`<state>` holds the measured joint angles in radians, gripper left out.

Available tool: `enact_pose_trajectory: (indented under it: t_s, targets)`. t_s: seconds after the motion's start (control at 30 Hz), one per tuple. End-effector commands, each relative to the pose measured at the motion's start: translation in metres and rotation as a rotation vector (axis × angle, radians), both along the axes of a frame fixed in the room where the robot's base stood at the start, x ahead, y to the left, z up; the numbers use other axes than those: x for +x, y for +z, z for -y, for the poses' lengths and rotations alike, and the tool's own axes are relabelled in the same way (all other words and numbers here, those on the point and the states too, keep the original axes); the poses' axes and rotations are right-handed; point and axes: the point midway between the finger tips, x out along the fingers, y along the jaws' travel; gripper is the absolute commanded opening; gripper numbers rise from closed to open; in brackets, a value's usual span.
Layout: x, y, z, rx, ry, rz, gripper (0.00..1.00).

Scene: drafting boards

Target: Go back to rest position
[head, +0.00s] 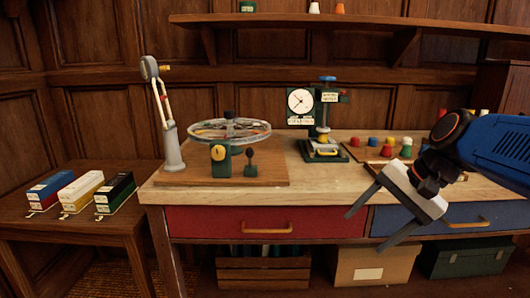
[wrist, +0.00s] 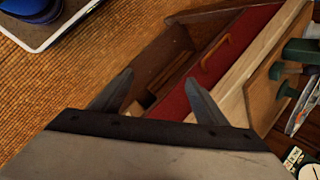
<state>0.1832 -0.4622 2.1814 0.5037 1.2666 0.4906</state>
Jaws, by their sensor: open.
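My gripper (head: 374,219) is open and empty at the right in the head view, in front of the workbench (head: 330,180). Its two fingers spread apart and point down and to the left, in front of the blue drawer (head: 455,217). In the wrist view my gripper (wrist: 160,98) shows both fingers apart with nothing between them. Beyond the fingers are the bench's red drawer (wrist: 228,55) and the woven floor (wrist: 110,70).
The red drawer (head: 255,221) is shut. A wheel device (head: 228,130), a press with a dial (head: 322,148) and several colored pieces (head: 380,145) stand on the bench. A side table (head: 30,215) holds three boxes. A crate (head: 263,274) and boxes (head: 375,265) sit below.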

Motion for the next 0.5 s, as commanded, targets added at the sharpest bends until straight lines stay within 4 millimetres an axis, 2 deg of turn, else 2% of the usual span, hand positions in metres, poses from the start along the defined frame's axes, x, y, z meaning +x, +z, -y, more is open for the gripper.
enact_pose_trajectory:
  t_s: [0.03,0.2,0.3,0.5]
  targets:
    - [-0.017,-0.014,0.002,-0.067,0.058,0.034,0.67]
    - [-0.062,-0.06,0.019,-0.303,0.271,0.145,0.67]
    - [-0.083,-0.084,0.032,-0.433,0.399,0.204,0.67]
    - [-0.107,-0.116,0.05,-0.616,0.592,0.285,0.67]
